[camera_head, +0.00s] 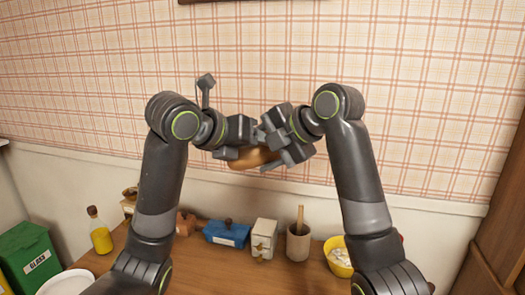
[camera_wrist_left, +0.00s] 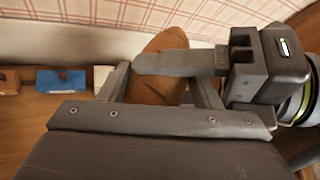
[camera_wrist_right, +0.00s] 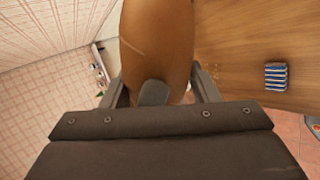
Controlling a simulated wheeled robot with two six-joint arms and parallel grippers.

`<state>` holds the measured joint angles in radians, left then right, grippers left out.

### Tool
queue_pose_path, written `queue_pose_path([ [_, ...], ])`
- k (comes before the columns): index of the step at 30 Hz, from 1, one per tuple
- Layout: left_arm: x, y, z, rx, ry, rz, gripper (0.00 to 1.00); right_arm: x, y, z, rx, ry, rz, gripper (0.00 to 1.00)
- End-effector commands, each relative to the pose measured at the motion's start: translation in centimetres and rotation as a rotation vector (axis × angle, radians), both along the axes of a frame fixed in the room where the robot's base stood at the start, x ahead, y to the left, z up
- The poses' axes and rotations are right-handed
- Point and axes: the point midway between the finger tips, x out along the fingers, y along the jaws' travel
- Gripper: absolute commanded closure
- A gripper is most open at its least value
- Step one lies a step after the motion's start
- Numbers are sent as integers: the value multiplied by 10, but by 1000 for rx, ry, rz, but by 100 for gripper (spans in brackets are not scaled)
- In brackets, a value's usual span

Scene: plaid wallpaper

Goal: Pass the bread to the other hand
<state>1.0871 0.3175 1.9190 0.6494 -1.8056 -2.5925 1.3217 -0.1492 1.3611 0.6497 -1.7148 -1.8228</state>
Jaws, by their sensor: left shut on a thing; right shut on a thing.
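The bread (camera_head: 250,158) is a brown loaf held in the air above the table, between my two grippers. My left gripper (camera_head: 238,153) comes in from the left and is shut on the bread. My right gripper (camera_head: 277,158) comes in from the right and is also shut on it. In the left wrist view the bread (camera_wrist_left: 158,88) lies between the fingers, partly hidden by a finger of the right gripper. In the right wrist view the bread (camera_wrist_right: 157,45) fills the space between the fingers, with a grey fingertip in front of it.
The wooden table (camera_head: 210,268) below holds a yellow bottle (camera_head: 100,232), a blue box (camera_head: 227,233), a white box (camera_head: 264,238), a brown cup with a utensil (camera_head: 298,242) and a yellow bowl (camera_head: 339,257). A green bin (camera_head: 28,255) stands at the left. The plaid wall is behind.

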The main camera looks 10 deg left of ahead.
Motion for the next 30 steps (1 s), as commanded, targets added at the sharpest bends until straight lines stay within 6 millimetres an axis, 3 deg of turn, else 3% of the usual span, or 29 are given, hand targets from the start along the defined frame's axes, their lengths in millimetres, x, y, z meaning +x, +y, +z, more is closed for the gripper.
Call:
queue_pose_path([
  [1, 1, 2, 2, 0, -7, 8, 74, 0, -1, -2, -5, 6, 1, 68],
  [3, 1, 2, 2, 0, -8, 9, 74, 0, -1, -2, -6, 7, 1, 77],
  [4, 1, 2, 3, 0, -8, 9, 40, 0, -1, -1, -4, 5, 2, 77],
  [9, 1, 2, 2, 0, -6, 8, 17, 0, -1, -1, -3, 5, 2, 77],
  [22, -3, 2, 5, -1, -9, 0, 17, -1, 1, -1, -2, 4, 3, 77],
  [30, -39, 23, 29, 2, -17, 4, 17, 0, 0, -2, -3, 6, 1, 77],
])
